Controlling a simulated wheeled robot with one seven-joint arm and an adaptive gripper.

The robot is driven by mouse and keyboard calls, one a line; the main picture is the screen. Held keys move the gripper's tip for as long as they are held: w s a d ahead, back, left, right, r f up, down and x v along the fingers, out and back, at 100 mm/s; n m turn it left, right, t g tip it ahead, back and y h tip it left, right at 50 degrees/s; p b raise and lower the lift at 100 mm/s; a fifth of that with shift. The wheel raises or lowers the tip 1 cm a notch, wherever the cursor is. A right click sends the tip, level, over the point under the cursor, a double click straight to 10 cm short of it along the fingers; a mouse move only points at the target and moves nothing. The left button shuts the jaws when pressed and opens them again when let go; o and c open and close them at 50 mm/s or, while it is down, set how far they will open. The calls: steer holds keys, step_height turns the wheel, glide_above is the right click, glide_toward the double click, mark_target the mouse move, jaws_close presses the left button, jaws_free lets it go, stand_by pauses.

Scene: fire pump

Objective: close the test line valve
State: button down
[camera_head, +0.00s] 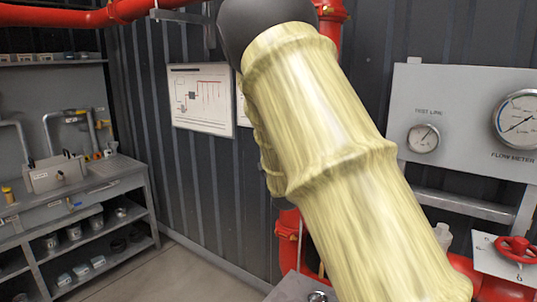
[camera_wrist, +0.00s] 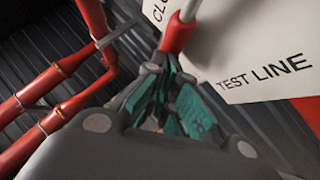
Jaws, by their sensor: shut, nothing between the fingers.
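A white plate (camera_wrist: 262,62) lettered "TEST LINE", with a cut-off word beginning "CLO", fills the upper right of the wrist view. In front of it is a red part with a pale metal rod (camera_wrist: 178,34), seemingly a piece of the test line valve; most of the valve is out of frame or hidden. My gripper (camera_wrist: 168,82), with teal finger pads, is shut and empty just below this red part. I cannot tell whether they touch. In the head view, a red handwheel (camera_head: 517,250) sits before a white plate at lower right. My arm hides the middle, and my gripper is not seen there.
A grey panel (camera_head: 455,100) carries a test line gauge (camera_head: 423,138) and a flow meter (camera_head: 520,120). Red pipes (camera_wrist: 62,68) run along the left of the wrist view. A grey workbench (camera_head: 75,195) stands at left, with open floor beside it.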

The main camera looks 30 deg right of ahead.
steer(key=shift+r, duration=0.2)
stand_by(0.4)
steer(key=v, duration=1.2)
steer(key=shift+f, duration=0.2)
